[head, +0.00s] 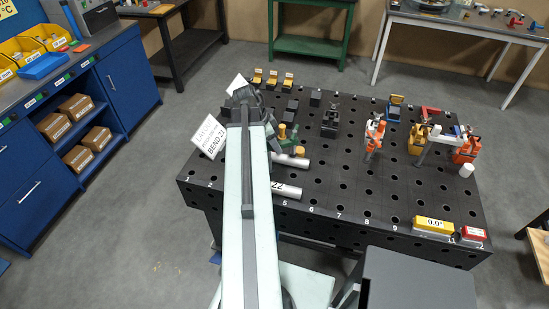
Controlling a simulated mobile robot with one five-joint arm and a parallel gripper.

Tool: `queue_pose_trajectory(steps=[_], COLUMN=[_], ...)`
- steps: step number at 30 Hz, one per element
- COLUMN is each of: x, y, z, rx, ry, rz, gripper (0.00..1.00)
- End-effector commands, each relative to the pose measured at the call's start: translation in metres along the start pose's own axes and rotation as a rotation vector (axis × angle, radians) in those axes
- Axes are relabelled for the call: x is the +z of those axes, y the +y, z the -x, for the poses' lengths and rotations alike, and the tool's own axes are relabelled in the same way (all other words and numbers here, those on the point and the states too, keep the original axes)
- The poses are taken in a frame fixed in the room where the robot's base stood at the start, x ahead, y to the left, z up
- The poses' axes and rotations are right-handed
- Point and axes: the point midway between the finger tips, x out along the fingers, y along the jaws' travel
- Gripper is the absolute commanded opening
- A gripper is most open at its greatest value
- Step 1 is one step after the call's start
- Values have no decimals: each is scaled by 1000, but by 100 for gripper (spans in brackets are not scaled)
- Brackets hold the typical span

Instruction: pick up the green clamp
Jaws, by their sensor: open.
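A green clamp (289,136) is on the black perforated table, just right of the end of my arm. It is small and dark in the head view, and my arm hides part of its surroundings and perhaps part of it. My gripper (254,100) is over the left part of the table, a little left of and beyond the clamp in the picture. It is open, and I see nothing held in it. I cannot tell the gap in height between gripper and clamp.
Silver tube pieces (286,191) lie in front of the clamp. A white card marked "BEND 21" (209,136) stands at the left. Orange clamps (374,138) and a yellow block (433,225) are on the right of the black table (340,205). Blue cabinets (130,72) stand left.

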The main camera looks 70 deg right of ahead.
Motion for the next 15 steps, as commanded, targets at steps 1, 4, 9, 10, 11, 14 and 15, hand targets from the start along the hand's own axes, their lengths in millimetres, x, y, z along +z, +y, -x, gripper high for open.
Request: queue_pose_trajectory(steps=[1,4,9,10,11,14,15], x=[2,0,0,0,0,0,0], y=[0,0,0,0,0,0,0], z=[-9,-7,-6,-6,-6,-6,-6], rx=[0,-1,-1,-1,-1,-1,-1], ry=[0,0,0,0,0,0,0], rz=[0,1,1,1,1,1,2], gripper=[47,47,31,22,14,0,0])
